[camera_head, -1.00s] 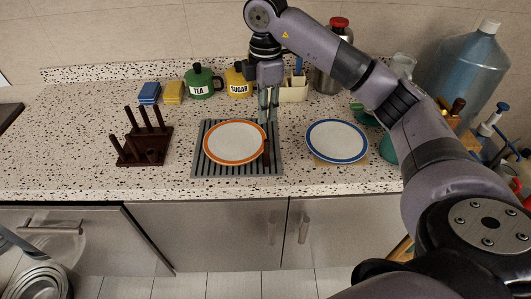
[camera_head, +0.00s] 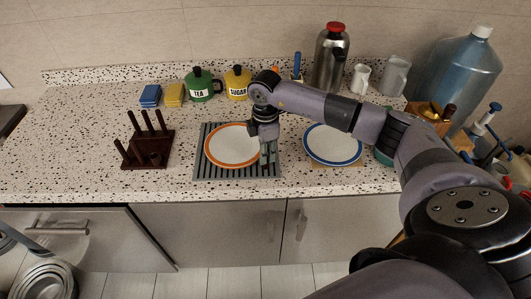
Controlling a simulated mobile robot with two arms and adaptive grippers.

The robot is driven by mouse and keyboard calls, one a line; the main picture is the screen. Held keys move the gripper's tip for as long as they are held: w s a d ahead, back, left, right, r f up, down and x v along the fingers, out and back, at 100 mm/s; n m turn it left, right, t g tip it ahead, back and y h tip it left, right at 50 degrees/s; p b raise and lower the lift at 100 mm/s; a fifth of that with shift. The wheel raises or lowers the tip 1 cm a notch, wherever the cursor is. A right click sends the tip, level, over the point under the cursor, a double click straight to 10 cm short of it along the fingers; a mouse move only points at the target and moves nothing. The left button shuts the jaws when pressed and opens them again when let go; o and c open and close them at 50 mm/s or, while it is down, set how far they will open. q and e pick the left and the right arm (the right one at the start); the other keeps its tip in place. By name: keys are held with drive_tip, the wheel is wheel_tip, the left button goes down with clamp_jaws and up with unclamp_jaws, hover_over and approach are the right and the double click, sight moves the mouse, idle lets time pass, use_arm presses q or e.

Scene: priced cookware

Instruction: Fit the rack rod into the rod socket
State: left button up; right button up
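The dark brown wooden rack (camera_head: 148,155) stands on the counter left of the grey ribbed mat, with several upright rods. The rod socket is too small to make out in it. My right gripper (camera_head: 268,160) points down low over the right edge of the orange-rimmed plate (camera_head: 232,146), at the spot where a loose dark rod showed earlier. The gripper covers most of that spot. I cannot tell whether its fingers are closed on the rod. My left gripper is out of view.
The plate lies on the grey ribbed mat (camera_head: 205,172). A blue-rimmed plate (camera_head: 332,145) is to the right under my arm. Tea (camera_head: 203,86) and sugar (camera_head: 237,84) pots, sponges (camera_head: 174,95) and a steel flask (camera_head: 330,60) stand behind. Counter between rack and mat is clear.

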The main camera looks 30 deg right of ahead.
sight(266, 168)
drive_tip(key=shift+f, duration=1.5)
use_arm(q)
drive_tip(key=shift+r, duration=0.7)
use_arm(e)
drive_tip(key=shift+c, duration=0.3)
clamp_jaws()
drive_tip(key=shift+r, duration=0.15)
